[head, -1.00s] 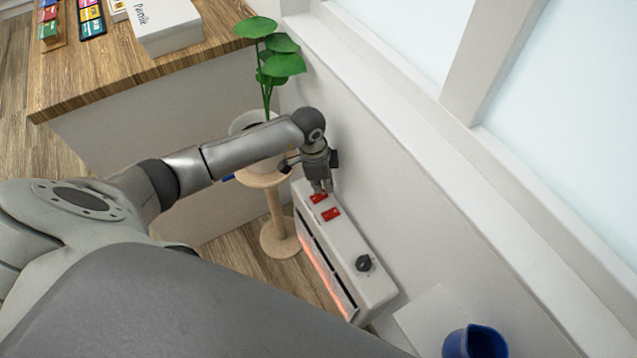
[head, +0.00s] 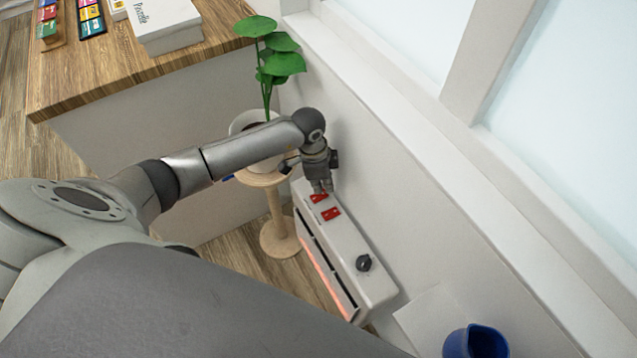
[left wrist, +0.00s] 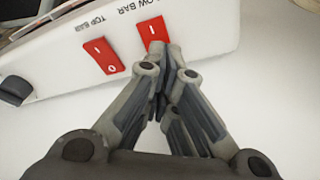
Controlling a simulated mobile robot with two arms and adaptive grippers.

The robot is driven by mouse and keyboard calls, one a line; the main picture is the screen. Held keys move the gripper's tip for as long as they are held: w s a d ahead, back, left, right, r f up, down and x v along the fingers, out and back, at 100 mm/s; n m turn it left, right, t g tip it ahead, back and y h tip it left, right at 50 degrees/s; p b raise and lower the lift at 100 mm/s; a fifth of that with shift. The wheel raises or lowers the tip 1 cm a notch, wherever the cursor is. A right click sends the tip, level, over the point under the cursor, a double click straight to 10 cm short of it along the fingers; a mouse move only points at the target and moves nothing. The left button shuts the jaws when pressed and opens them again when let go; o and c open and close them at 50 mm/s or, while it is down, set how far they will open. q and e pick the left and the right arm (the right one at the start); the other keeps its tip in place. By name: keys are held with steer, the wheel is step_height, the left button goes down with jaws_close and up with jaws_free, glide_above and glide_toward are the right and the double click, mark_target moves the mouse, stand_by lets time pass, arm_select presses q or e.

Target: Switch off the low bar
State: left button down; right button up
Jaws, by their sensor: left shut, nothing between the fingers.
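A white heater (head: 345,250) stands by the wall with two red rocker switches and a black knob (head: 363,263) on top. An orange glow shows low on its front. The switch labelled LOW BAR (left wrist: 151,31) shows its "I" end; its other end is hidden behind my fingertips. The switch labelled TOP BAR (left wrist: 102,56) shows both "I" and "O"; it also shows in the head view (head: 331,214). My left gripper (head: 321,189) is shut and empty, pointing down at the low bar switch. Whether it touches the switch I cannot tell. My right gripper is not in view.
A potted plant (head: 277,65) on a round wooden stand (head: 279,236) is close behind the gripper. A wooden-topped counter (head: 110,70) is at the back left. A blue cup-like container (head: 474,343) is at the bottom right. The wall and window ledge run along the right.

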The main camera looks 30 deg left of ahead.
arm_select(q)
steer(key=shift+f, duration=0.3)
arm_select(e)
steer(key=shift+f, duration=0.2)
arm_select(q)
steer(key=shift+s+f+b, duration=0.1)
steer(key=shift+f+b, duration=0.4)
steer(key=shift+f, duration=0.15)
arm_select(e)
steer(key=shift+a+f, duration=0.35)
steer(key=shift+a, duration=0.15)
arm_select(q)
steer(key=shift+r+p, duration=0.9)
steer(key=shift+p, duration=0.05)
steer(key=shift+r+p, duration=0.75)
step_height(320, 180, up, 3)
steer(key=p, duration=0.2)
steer(key=shift+f+p, duration=0.2)
steer(key=shift+p, duration=0.1)
steer(key=shift+r+p, duration=0.65)
steer(key=shift+p, duration=0.05)
steer(key=shift+f, duration=0.1)
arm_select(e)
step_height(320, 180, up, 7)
